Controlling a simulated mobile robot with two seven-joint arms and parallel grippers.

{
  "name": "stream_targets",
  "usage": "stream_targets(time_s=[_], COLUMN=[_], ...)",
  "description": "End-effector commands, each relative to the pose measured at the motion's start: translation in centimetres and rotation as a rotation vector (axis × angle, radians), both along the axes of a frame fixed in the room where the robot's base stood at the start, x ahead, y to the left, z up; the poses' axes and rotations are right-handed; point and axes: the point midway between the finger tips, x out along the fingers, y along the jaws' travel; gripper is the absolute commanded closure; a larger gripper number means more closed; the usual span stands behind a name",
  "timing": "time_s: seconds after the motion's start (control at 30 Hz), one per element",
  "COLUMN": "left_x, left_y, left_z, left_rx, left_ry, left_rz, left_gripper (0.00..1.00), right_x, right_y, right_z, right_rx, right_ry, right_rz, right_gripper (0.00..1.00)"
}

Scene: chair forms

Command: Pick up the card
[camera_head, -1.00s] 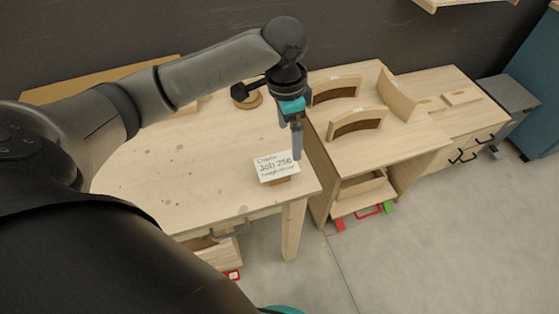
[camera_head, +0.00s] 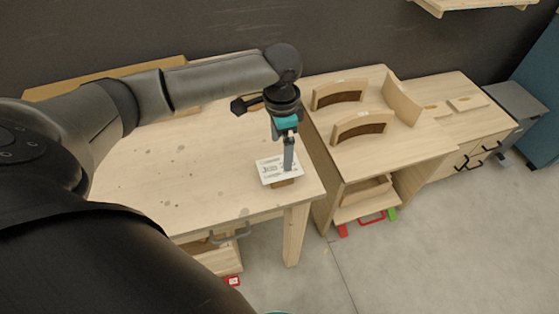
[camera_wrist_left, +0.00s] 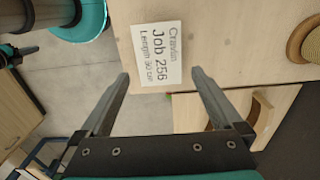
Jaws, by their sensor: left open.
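The card (camera_head: 272,176) is white with dark lettering and stands on a small wooden block near the right front corner of the wooden table (camera_head: 200,180). In the left wrist view the card (camera_wrist_left: 157,53) reads "Job 256" and lies just beyond the fingertips, roughly midway between them. My left gripper (camera_head: 289,168) points down over the card and hides part of its right side in the head view. In the left wrist view my left gripper (camera_wrist_left: 158,78) is open, its two fingers wide apart with nothing between them.
A wooden cabinet (camera_head: 340,163) with curved wooden forms (camera_head: 358,128) stands close to the right of the table. A round woven item (camera_wrist_left: 304,38) shows at the wrist view's upper right. Open floor (camera_head: 420,240) lies in front.

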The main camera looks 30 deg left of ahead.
Motion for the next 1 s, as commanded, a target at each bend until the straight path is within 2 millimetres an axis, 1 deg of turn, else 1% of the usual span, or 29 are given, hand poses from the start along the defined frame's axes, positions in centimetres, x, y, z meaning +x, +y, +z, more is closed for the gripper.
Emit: stream_targets(time_s=[0.2, 0.3, 0.4, 0.63, 0.67, 1.0], left_x=[-0.6, -0.5, -0.5, -0.5, -0.5, -0.5], left_y=[0.2, 0.2, 0.2, 0.2, 0.2, 0.2], left_z=[-3.2, -4.5, -5.1, -5.1, -5.1, -5.1], left_rx=[0.002, 0.002, 0.002, 0.002, 0.002, 0.001], left_ry=[0.004, 0.004, 0.001, 0.001, 0.001, 0.0], left_rz=[0.0, -0.001, 0.0, -0.001, -0.001, -0.001], left_gripper=[0.0, 0.0, 0.0, 0.0, 0.02, 0.41], right_x=[0.0, 0.0, 0.1, 0.1, 0.1, 0.1], right_y=[0.0, 0.0, -0.1, -0.1, -0.1, -0.1], right_z=[-1.0, -1.3, -1.4, -1.4, -1.4, -1.4], right_rx=[-0.001, -0.001, -0.001, -0.001, -0.001, -0.001], right_ry=[0.0, 0.0, 0.0, -0.001, -0.001, -0.001], right_rz=[0.0, 0.0, 0.0, -0.001, -0.001, -0.001], right_gripper=[1.0, 1.0, 1.0, 1.0, 1.0, 1.0])
